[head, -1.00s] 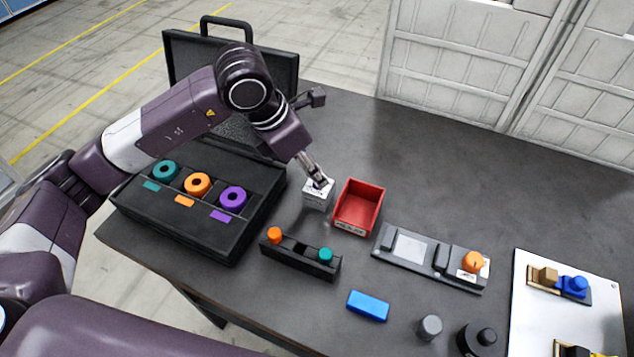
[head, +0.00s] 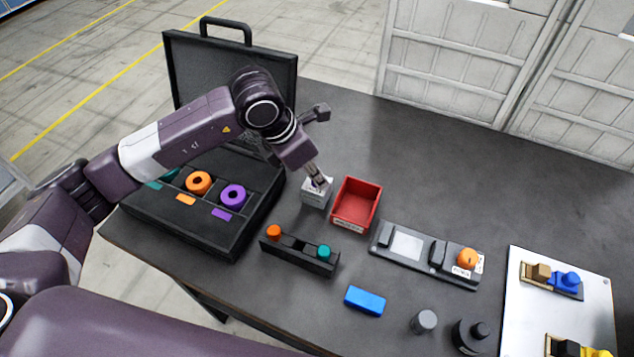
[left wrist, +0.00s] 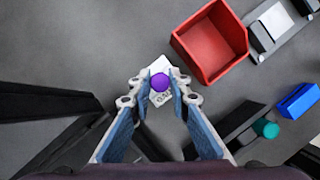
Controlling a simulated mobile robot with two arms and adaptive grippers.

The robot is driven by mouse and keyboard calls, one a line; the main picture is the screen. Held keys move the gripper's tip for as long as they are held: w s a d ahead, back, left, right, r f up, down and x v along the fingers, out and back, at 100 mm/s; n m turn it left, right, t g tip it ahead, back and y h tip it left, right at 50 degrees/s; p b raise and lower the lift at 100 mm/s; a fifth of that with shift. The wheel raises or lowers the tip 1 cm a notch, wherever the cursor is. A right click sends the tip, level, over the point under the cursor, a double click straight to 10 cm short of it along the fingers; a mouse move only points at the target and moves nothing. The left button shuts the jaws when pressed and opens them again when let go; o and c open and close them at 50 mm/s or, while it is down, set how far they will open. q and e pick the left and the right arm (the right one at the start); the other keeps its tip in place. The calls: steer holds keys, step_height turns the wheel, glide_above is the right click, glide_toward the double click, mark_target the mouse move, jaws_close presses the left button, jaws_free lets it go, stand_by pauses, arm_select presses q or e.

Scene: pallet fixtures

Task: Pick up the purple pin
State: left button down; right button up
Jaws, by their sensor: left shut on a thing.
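The purple pin (left wrist: 160,82) shows as a round purple top between the fingertips in the left wrist view. It is at a small white box (head: 315,196) with printed marks, left of the red bin. My left gripper (left wrist: 161,88) is shut on the pin, with a fingertip on each side of it. In the head view this gripper (head: 319,182) points down at the box, and its fingers mostly hide the pin. I cannot tell whether the pin has left the box. My right gripper is not in view.
A red bin (head: 345,221) stands close right of the white box. A black holder (head: 300,259) with an orange and a teal pin lies in front. An open black case (head: 243,235) holds coloured rings at left. A blue block (head: 365,300) lies in front. The table's back right is clear.

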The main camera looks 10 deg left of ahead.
arm_select(q)
steer(key=shift+r, duration=0.45)
step_height(320, 180, up, 19)
steer(key=b, duration=0.4)
steer(key=shift+r, duration=0.1)
stand_by(0.5)
